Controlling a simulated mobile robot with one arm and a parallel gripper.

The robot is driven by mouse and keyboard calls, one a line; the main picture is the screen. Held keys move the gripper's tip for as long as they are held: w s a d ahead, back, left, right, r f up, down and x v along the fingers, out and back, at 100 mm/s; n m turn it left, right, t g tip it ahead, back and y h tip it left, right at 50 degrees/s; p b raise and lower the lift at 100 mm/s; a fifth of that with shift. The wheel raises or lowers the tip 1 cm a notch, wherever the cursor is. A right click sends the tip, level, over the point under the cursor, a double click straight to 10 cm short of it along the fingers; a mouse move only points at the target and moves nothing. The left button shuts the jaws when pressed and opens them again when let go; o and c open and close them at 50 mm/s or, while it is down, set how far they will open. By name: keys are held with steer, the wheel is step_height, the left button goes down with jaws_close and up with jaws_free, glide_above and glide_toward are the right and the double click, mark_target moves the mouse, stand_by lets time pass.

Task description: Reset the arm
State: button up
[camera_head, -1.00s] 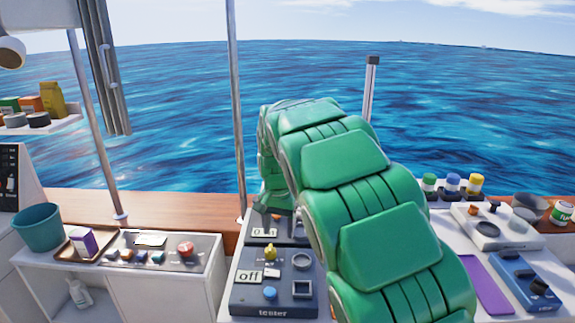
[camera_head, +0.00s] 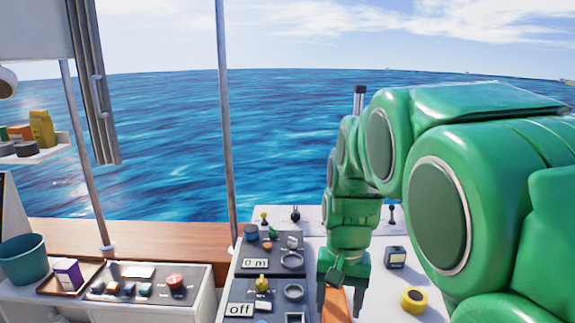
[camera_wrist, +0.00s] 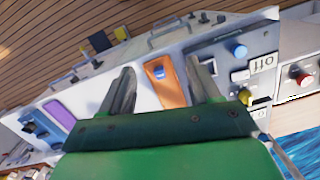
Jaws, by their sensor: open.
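My green arm (camera_head: 440,190) bends in from the right side of the head view.
Left of the gripper is a dark panel with a label reading "off" (camera_head: 240,309). A yellow roll (camera_head: 414,299) and a small dark-topped box (camera_head: 395,257) are to the right. A thin pole (camera_head: 224,120) stands behind the console. A teal bucket (camera_head: 23,258) is far left.

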steer(key=s+d+f+n, duration=0.1)
steer(key=s+d, duration=0.1)
steer(key=s, duration=0.9)
steer(key=s+d+f+n, duration=0.1)
steer(key=s+d, duration=0.2)
steer(key=s, duration=0.8)
steer(key=shift+s+g, duration=0.3)
steer(key=shift+s, duration=0.1)
steer(key=shift+w, duration=0.1)
stand_by(0.8)
